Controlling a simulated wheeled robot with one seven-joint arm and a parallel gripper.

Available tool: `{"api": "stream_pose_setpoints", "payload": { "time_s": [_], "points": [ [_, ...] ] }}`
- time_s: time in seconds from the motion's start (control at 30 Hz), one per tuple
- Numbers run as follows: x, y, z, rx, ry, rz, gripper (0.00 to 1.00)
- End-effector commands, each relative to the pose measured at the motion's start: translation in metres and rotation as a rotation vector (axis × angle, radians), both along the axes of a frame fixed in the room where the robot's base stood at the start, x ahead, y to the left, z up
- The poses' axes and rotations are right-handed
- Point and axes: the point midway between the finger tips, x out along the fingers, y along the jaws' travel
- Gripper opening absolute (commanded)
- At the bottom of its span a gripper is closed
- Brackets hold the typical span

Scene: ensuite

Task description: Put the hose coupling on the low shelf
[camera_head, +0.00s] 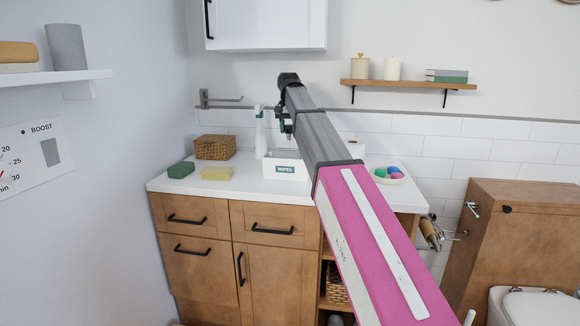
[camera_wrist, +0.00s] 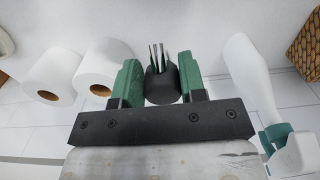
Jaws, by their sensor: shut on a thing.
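My gripper (camera_wrist: 158,78) has green fingers shut on a dark cylindrical piece, which I take as the hose coupling (camera_wrist: 163,88); thin metallic strips show at its far end. In the head view my gripper (camera_head: 287,129) hangs over the back of the white counter, just right of the spray bottle; the held piece is too small to make out there. Low open shelving (camera_head: 335,303) shows in the right part of the cabinet below the counter, partly hidden by my arm. Whether this is the low shelf is not certain.
Toilet rolls (camera_wrist: 52,75) are left of my gripper. A wooden wall shelf (camera_head: 408,85) holds jars and books.

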Motion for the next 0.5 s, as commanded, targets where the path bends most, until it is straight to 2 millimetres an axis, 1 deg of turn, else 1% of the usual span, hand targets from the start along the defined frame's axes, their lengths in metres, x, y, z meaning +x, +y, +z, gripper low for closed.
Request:
{"api": "stream_pose_setpoints", "payload": {
  "time_s": [0.17,0.5],
  "points": [
    [-0.013,-0.023,-0.017,0.000,0.000,-0.002,0.10],
    [-0.040,-0.082,-0.056,0.000,0.000,-0.002,0.10]
  ]
}}
